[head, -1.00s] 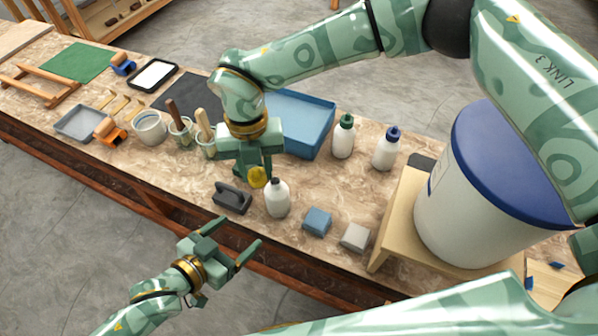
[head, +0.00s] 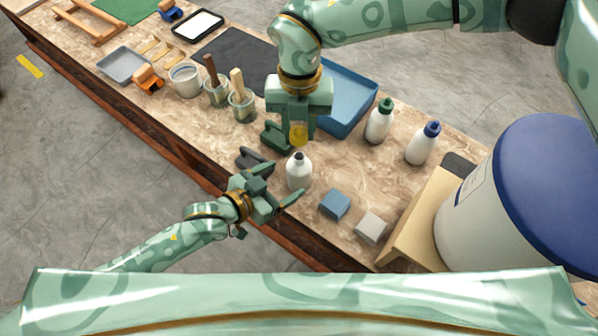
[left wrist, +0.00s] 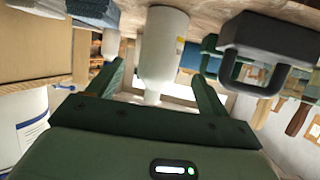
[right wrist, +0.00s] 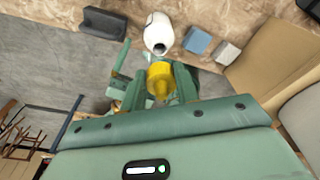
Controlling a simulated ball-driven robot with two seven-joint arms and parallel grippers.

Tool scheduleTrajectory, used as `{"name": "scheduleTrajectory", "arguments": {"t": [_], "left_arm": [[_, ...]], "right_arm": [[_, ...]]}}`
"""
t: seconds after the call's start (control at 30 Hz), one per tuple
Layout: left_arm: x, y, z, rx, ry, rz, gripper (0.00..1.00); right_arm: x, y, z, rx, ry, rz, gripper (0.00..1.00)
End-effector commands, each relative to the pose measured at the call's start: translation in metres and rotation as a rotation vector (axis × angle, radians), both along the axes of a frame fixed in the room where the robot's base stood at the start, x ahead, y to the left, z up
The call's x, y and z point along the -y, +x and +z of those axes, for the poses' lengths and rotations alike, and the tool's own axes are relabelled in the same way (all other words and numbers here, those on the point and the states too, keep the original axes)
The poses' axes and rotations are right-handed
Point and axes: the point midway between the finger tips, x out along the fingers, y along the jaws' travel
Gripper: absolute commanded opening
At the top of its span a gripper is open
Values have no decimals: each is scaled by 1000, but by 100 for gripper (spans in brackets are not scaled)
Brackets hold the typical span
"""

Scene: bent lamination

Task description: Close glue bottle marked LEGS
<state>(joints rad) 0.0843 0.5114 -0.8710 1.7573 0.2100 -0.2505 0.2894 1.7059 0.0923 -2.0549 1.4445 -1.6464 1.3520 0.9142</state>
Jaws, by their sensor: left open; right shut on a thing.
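A white bottle (head: 299,172) without a cap stands upright near the table's front edge; it also shows in the left wrist view (left wrist: 163,45) and right wrist view (right wrist: 158,34). I cannot read its marking. My left gripper (head: 283,182) is open, its fingers to either side of the bottle; I cannot tell whether they touch it. My right gripper (right wrist: 155,85) is shut on a yellow cap (head: 299,133), held behind and above the bottle, apart from it. The cap also shows in the right wrist view (right wrist: 161,76).
A dark handled block (head: 254,158) stands just left of the bottle; blue (head: 335,204) and grey (head: 370,227) blocks lie right. Green-capped (head: 379,122) and blue-capped (head: 422,145) bottles stand behind right. A blue tray (head: 352,88) and a large blue-lidded bucket (head: 470,230) limit the room.

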Motion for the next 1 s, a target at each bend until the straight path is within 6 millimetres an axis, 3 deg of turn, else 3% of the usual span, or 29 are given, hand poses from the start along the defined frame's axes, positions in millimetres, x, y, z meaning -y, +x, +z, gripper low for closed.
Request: {"name": "scheduleTrajectory", "arguments": {"t": [0.33, 0.83, 0.87, 1.0], "left_arm": [[41, 38, -22, 2, -1, 0, 79], [51, 48, -28, 1, 0, 0, 79], [51, 48, -28, 1, 0, 0, 76], [51, 48, -29, 1, 0, 0, 37]], "right_arm": [[0, 0, 0, 0, 0, 0, 0], [0, 0, 0, 0, 0, 0, 0], [0, 0, 0, 0, 0, 0, 0], [0, 0, 0, 0, 0, 0, 0]]}}
